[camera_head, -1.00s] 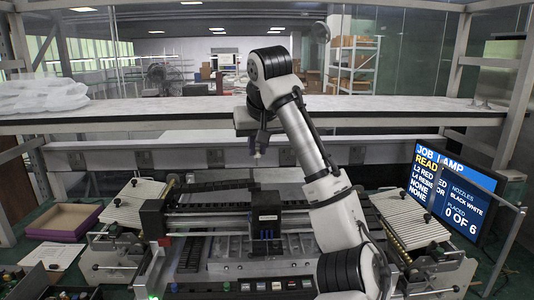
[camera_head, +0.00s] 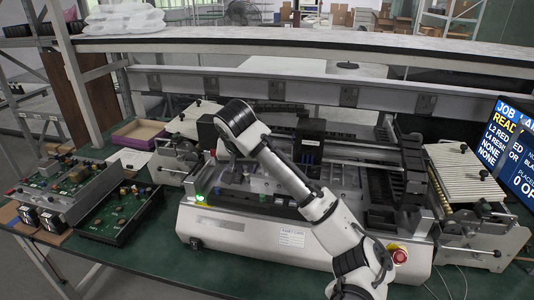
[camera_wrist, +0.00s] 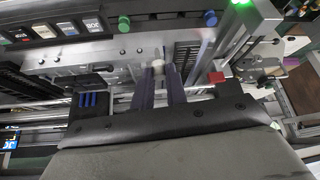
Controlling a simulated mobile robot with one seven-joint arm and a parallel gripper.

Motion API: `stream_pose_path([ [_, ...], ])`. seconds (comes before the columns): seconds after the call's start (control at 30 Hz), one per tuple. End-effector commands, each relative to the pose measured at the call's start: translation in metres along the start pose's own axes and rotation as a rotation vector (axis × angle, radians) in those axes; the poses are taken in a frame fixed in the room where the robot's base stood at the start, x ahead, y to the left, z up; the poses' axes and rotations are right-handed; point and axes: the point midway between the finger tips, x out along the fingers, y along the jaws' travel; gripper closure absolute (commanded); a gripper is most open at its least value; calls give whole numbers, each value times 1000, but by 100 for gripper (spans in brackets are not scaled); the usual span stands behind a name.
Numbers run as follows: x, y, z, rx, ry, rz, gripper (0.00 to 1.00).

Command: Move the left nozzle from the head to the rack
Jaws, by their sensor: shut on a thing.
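My gripper (camera_wrist: 159,76) is shut on a small nozzle (camera_wrist: 158,66), whose pale end shows between the dark fingertips in the wrist view. In the head view my wrist hides most of the gripper and the nozzle, above the left front of the machine bed. The black head (camera_head: 309,142) with blue parts on its front stands on the gantry to the right of my wrist. Blue pegs also show in the wrist view. A metal strip with small holes (camera_wrist: 105,68) lies near the fingertips; I cannot tell whether it is the rack.
A green lamp (camera_head: 199,198) and a row of buttons line the machine's front panel. A red stop button (camera_head: 399,256) is at its right end. Feeders (camera_head: 465,180) stand at the right. Circuit boards (camera_head: 118,212) lie on the left. A monitor (camera_head: 512,150) is at the right edge.

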Motion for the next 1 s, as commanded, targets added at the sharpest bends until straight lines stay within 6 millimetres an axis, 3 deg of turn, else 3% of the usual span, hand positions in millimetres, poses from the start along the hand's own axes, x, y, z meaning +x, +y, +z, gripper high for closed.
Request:
stream_pose_path([
  [1.0, 48, 1, 27, 2, 0, 3, 100],
])
